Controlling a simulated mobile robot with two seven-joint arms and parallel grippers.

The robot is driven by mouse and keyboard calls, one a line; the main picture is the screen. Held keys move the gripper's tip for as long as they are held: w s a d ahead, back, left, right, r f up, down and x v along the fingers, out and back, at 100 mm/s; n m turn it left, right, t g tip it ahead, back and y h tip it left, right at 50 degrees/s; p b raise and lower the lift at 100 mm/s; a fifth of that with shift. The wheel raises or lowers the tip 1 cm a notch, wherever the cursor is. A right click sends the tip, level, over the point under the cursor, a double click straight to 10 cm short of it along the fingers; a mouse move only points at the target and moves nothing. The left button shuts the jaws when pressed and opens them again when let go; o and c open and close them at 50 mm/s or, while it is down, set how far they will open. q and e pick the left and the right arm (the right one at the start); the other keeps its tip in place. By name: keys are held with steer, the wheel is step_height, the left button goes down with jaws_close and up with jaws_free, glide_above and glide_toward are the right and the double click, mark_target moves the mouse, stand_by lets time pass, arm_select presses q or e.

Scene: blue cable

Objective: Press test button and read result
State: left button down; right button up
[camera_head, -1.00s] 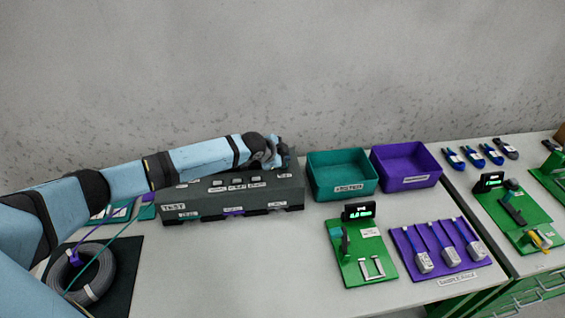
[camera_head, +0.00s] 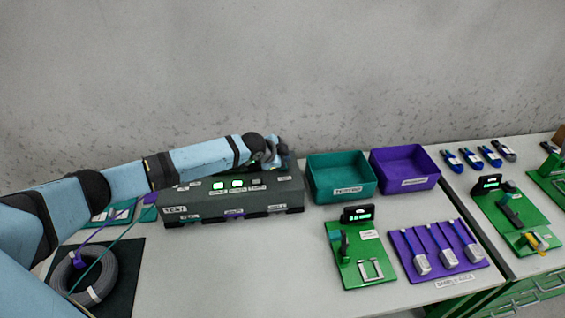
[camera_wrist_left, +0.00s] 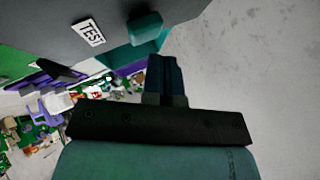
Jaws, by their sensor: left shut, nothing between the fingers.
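The grey test box (camera_head: 235,202) stands at the back of the bench. On its top, two lamps glow green, the left lamp (camera_head: 218,186) and the middle lamp (camera_head: 237,184); a third lamp (camera_head: 254,181) is dark. My left gripper (camera_head: 278,158) is at the box's right end, shut and empty. In the left wrist view its fingers (camera_wrist_left: 165,72) point toward a teal button (camera_wrist_left: 146,27) beside the TEST label (camera_wrist_left: 88,32). The fingertips are close to the button; I cannot tell if they touch. My right gripper is out of view.
A teal bin (camera_head: 340,192) and a purple bin (camera_head: 405,182) stand right of the box. In front are a green fixture (camera_head: 350,265) with a lit display and a purple rack (camera_head: 470,262) of connectors. A cable coil (camera_head: 98,285) lies front left. The bench's middle is clear.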

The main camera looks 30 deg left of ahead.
arm_select(q)
steer(key=shift+r, duration=0.1)
step_height(320, 180, up, 5)
steer(key=p, duration=0.4)
steer(key=shift+r+p, duration=0.1)
steer(key=shift+p, duration=0.2)
stand_by(0.6)
